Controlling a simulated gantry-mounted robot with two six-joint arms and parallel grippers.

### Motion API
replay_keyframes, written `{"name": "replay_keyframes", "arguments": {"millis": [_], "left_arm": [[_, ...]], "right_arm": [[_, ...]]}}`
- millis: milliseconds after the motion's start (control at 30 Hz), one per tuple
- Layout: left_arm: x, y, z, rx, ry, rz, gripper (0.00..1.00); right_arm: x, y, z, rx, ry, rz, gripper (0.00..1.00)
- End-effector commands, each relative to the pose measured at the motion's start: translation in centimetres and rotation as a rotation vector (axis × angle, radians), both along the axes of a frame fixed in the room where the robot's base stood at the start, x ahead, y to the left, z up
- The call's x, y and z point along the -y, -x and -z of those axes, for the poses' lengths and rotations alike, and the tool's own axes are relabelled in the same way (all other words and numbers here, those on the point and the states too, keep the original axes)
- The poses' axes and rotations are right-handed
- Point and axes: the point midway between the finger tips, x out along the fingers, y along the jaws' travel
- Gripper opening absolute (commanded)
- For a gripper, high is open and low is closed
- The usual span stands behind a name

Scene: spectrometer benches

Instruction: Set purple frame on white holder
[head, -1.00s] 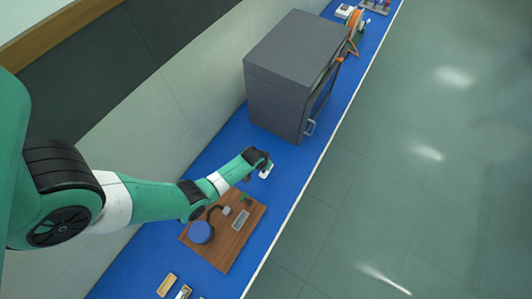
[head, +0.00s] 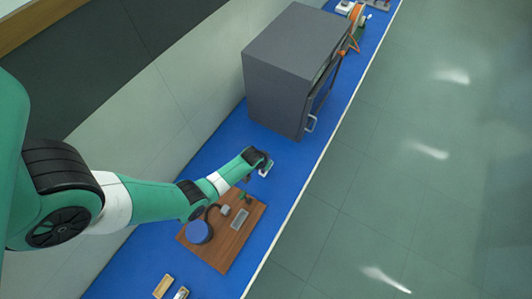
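My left gripper (head: 262,167) reaches in from the left over the blue bench (head: 222,145), between the wooden board and the grey cabinet. A small white item (head: 265,172), possibly the white holder, shows right at its fingertips. I cannot tell whether the gripper holds it, touches it or is only above it. The fingers are too small and dark to show whether they are open or shut. I cannot make out a purple frame anywhere. My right gripper is not in view.
A wooden board (head: 243,240) carries a round blue object (head: 199,232) and a grey rectangular piece (head: 239,219). A large grey cabinet (head: 287,75) with a handled door stands beyond the gripper. Small trays (head: 163,286) lie at the near end. The bench edge drops to the floor on the right.

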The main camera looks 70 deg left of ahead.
Motion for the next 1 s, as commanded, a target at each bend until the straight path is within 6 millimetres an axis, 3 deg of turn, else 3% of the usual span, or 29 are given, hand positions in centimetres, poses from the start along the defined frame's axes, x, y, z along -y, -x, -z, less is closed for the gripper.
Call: {"name": "replay_keyframes", "arguments": {"millis": [1000], "left_arm": [[-0.02, -0.02, 0.83, 0.001, -0.001, 0.0, 0.0]], "right_arm": [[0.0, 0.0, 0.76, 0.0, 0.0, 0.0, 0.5]]}}
